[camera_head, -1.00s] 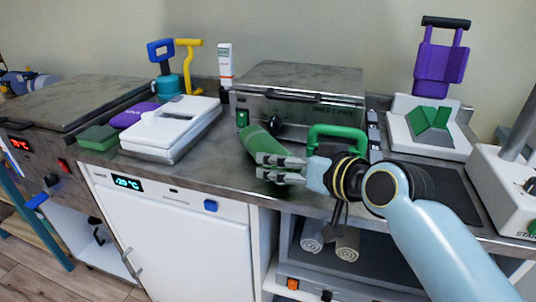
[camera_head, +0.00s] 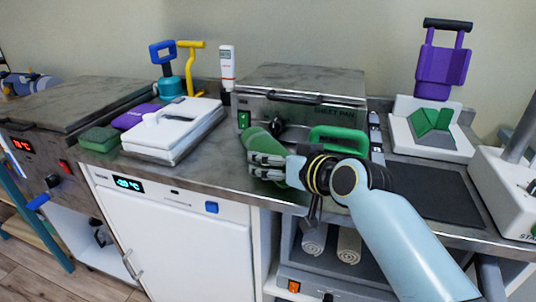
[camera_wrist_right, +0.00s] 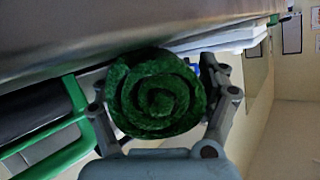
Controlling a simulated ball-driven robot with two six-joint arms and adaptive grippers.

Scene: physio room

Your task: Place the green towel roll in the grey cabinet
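The green towel roll (camera_head: 257,139) lies on the steel counter in front of the metal heating unit. My right gripper (camera_head: 262,165) is open at its near end. In the right wrist view the roll's spiral end (camera_wrist_right: 157,95) sits between the two spread fingers (camera_wrist_right: 160,85); I cannot tell whether they touch it. The grey cabinet (camera_head: 375,268) stands open under the counter, below my right arm. Pale rolled towels (camera_head: 348,246) lie inside it. My left gripper is out of view.
A green handle (camera_head: 338,133) stands just right of the roll, close to my right gripper. A white press-like device (camera_head: 170,130) and a green block (camera_head: 99,138) are to the left. A dark mat (camera_head: 430,190) lies at right.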

